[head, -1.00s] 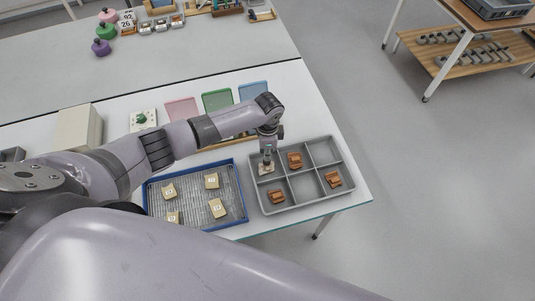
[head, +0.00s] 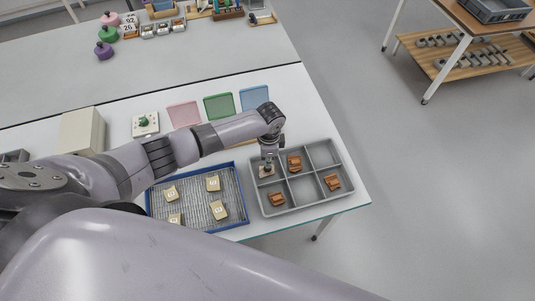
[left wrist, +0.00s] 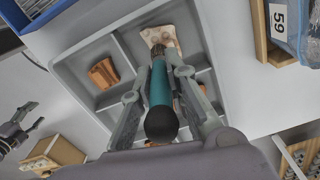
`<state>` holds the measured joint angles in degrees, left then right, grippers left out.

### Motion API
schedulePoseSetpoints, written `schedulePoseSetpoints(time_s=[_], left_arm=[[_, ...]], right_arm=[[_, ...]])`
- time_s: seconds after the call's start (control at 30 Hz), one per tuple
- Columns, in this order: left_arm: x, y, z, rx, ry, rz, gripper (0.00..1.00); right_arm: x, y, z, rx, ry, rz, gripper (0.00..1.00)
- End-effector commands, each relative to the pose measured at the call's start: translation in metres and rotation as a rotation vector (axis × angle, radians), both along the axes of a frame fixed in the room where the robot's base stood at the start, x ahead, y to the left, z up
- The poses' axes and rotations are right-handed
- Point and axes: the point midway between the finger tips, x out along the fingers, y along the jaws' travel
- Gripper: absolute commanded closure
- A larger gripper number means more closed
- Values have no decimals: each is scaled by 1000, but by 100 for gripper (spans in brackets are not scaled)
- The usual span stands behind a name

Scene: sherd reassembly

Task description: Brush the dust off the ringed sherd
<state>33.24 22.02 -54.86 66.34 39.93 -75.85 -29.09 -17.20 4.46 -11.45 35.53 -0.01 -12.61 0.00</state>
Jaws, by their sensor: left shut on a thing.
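My left gripper (head: 268,152) is shut on a brush (left wrist: 160,88) with a teal handle and dark end. The bristles (left wrist: 158,50) point down at a pale sherd (left wrist: 157,34) with ring-like spots on its face. The bristles appear to touch its near edge. In the head view the sherd (head: 267,172) lies in the back left compartment of a grey tray (head: 290,208), partly hidden by my gripper. What looks like my right gripper (left wrist: 14,131) shows at the left edge of the left wrist view; its jaws are unclear.
Brown sherds (head: 277,199) lie in other compartments of the grey tray. A blue-rimmed tray (head: 246,205) with several pale tagged sherds stands to its left. Pink, green (head: 219,105) and blue mats lie behind. The table's right edge is close to the grey tray.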

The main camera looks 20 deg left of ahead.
Motion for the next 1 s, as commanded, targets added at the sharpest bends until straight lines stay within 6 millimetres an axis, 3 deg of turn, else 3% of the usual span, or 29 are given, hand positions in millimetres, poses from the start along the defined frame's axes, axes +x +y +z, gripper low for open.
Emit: schedulePoseSetpoints(time_s=[0.4, 0.77, 1.0], left_arm=[[12, 8, -2, -1, 0, 2, 100], [-3, -2, 3, -2, 1, 1, 100], [6, 3, -1, 0, -1, 1, 100]], right_arm=[[0, 0, -8, 0, 0, 0, 43], [0, 0, 11, 0, 0, 0, 43], [0, -1, 2, -1, 0, 1, 43]])
